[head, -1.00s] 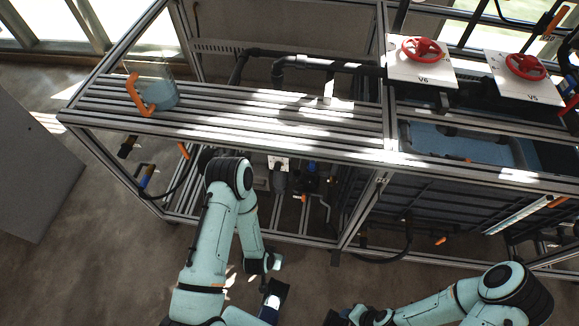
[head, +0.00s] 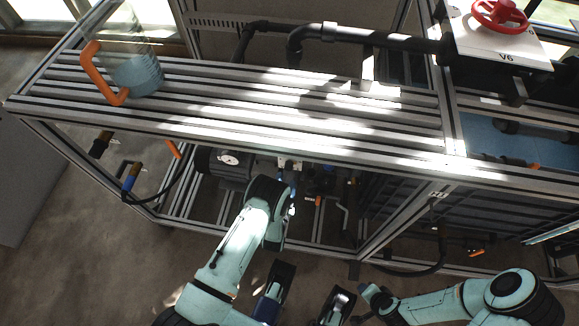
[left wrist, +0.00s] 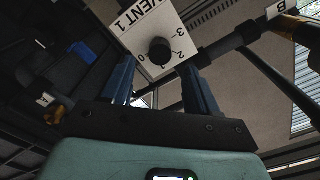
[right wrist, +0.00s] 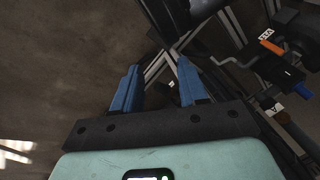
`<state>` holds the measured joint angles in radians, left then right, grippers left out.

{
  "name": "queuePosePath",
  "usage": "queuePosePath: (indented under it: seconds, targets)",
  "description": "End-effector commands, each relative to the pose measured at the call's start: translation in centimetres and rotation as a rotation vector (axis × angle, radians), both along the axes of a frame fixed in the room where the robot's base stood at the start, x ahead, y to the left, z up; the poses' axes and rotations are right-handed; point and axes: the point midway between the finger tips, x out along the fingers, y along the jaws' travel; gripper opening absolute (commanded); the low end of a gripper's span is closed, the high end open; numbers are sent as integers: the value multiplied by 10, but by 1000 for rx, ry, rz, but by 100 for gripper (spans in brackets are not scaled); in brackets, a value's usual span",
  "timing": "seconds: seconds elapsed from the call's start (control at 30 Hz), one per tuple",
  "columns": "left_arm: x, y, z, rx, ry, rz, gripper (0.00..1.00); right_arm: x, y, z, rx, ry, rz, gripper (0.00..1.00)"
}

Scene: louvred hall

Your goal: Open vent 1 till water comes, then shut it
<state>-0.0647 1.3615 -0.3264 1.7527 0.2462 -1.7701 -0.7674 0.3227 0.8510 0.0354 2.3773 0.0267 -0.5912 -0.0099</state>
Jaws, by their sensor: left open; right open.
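The white plate marked VENT 1 (left wrist: 135,25) shows in the left wrist view with a round black knob (left wrist: 159,52) and the numbers 0, 2 and 3. I cannot tell the knob's setting. My left gripper (left wrist: 158,68) is open, its blue fingers pointing at the knob, apart from it with nothing between them. In the head view that gripper (head: 292,195) is low under the bench front, partly hidden by my arm. My right gripper (right wrist: 158,68) is open and empty, over floor and frame bars. I see no running water.
A clear jug (head: 135,75) with bluish water and an orange handle stands on the slatted bench (head: 230,105). Red wheel V6 (head: 499,14) is at the upper right. Labelled pipes A (left wrist: 45,100) and B (left wrist: 276,9) flank the plate. Frame posts and a hose stand close by.

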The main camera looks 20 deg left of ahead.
Motion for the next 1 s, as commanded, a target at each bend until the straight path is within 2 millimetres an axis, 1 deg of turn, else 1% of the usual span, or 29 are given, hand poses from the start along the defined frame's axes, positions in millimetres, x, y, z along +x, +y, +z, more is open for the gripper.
queuePosePath:
  seconds: [0.03, 0.1, 0.2, 0.43, 0.47, 0.57, 0.8, 0.97, 1.0]
  targets:
    - [8, 2, -2, 0, -4, 1, 60, 4, -3, -7, -6, -7, -5, 43]
    - [17, 5, -1, 0, -4, 1, 60, 8, -6, -11, -14, -19, -11, 43]
    - [27, 7, -2, -1, -2, 0, 60, -5, -7, -21, -10, 24, -11, 43]
    - [50, 13, -2, -1, -2, 0, 60, -29, -10, -43, -6, 106, -15, 43]
    - [50, 13, -2, -1, 1, 0, 60, -32, -11, -44, -5, 114, -15, 43]
    - [50, 13, -1, -1, 2, -1, 60, -29, -10, -42, -6, 108, -16, 43]
    - [57, 15, 0, -2, 0, -1, 60, -29, -10, -45, -5, 107, -14, 43]
    - [57, 15, 0, -2, 1, 0, 60, -29, -10, -45, -6, 106, -15, 43]
    - [57, 15, 0, -2, 1, 0, 53, -29, -10, -45, -6, 106, -15, 43]
